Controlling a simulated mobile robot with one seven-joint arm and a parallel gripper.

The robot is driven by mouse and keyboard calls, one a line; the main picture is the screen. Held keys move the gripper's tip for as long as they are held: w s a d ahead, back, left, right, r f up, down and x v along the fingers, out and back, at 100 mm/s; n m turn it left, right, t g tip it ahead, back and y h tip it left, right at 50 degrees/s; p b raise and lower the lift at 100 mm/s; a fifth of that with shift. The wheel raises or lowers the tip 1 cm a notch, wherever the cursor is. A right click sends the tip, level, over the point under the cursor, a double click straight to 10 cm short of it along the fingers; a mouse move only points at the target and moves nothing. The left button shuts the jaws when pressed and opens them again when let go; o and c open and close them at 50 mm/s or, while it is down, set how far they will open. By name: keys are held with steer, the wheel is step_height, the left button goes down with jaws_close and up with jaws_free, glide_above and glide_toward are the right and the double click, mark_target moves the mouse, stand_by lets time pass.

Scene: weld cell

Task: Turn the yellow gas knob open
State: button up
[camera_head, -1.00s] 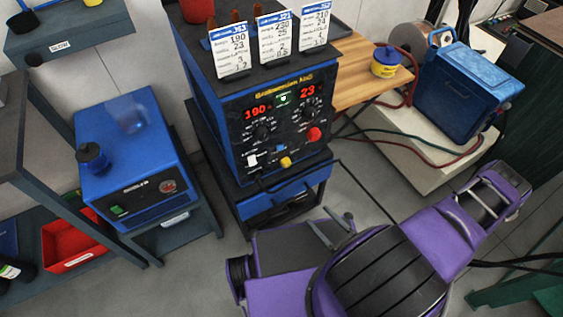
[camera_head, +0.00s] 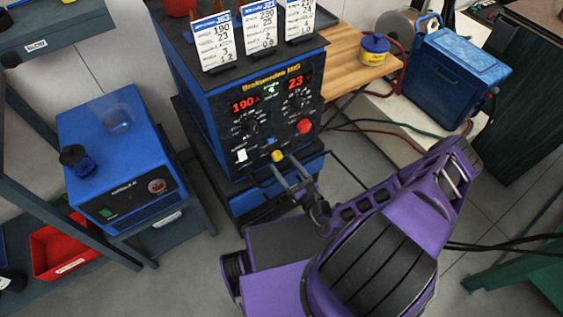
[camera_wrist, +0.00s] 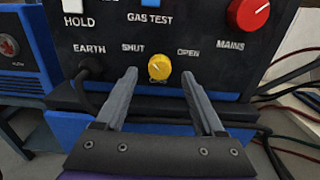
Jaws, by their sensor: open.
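The yellow gas knob (camera_head: 277,156) is on the lower front panel of the blue and black welding machine (camera_head: 262,95). In the wrist view the yellow knob (camera_wrist: 157,68) sits between the printed words SHUT on its left and OPEN on its right. A thin pale pointer line on it appears to point left, toward SHUT. My gripper (camera_head: 285,168) is open in front of the panel. In the wrist view its two fingers (camera_wrist: 158,78) stand apart on either side of the knob. I cannot tell whether either finger touches it.
A red MAINS knob (camera_wrist: 248,14) is above right of the yellow knob, and a blue GAS TEST button (camera_wrist: 151,3) is above it. A cable (camera_wrist: 85,88) leaves the panel near EARTH at left. A blue unit (camera_head: 118,160) stands left of the machine.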

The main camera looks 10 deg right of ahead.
steer(key=shift+x, duration=1.15)
jaws_close()
